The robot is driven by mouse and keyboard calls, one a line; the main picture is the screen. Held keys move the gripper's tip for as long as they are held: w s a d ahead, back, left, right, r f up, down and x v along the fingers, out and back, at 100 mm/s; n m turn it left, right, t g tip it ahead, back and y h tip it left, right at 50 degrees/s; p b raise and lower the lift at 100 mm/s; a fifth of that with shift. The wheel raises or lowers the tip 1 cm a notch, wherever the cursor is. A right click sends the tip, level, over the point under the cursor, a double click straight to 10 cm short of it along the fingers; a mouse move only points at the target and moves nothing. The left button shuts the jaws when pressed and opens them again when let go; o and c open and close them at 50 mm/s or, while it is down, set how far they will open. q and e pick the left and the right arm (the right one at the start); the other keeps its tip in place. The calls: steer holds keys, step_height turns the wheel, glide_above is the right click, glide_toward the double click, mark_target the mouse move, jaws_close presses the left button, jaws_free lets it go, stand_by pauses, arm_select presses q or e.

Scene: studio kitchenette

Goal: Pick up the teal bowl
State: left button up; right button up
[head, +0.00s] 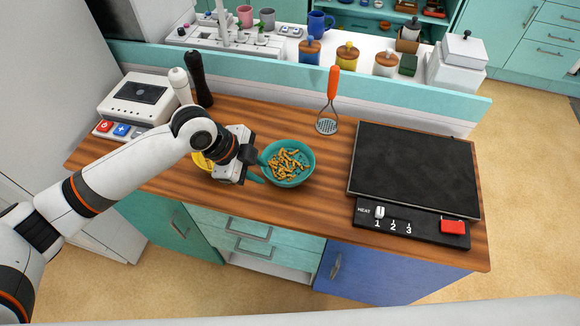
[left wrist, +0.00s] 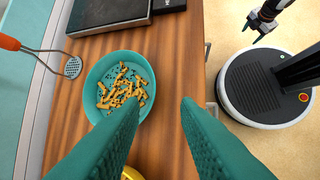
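The teal bowl (head: 311,160) sits upright on the wooden counter and holds orange-brown curled pieces. It also shows in the left wrist view (left wrist: 91,82). My left gripper (head: 262,166) is at the bowl's left side in the head view. In the left wrist view its two teal fingers (left wrist: 160,106) are wide apart with nothing held between them. One finger overlaps the bowl's near rim; I cannot tell whether it touches. My right gripper (left wrist: 254,30) shows small at the top of the left wrist view, away from the counter, its fingers apart and empty.
A masher with an orange handle (head: 333,84) is behind the bowl. A dark hotplate (head: 415,168) lies to the right. A yellow item (head: 201,161) is partly hidden behind my left gripper. Dark and white mills (head: 199,80) stand at the back left. Counter in front of the bowl is clear.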

arm_select(q)
steer(key=w+a+r, duration=0.1)
steer(key=p, duration=0.2)
glide_above(280, 181)
steer(key=a, duration=0.3)
step_height(280, 181, down, 6)
steer(key=shift+m, duration=0.3)
steer(key=x, duration=0.2)
steer(key=s+p+x, duration=0.1)
steer(key=x, duration=0.1)
steer(key=shift+w+d+f, duration=0.1)
steer(key=shift+d, duration=0.05)
steer(key=shift+d+f, duration=0.1)
steer(key=shift+f, duration=0.15)
jaws_close()
steer(key=shift+r, duration=0.1)
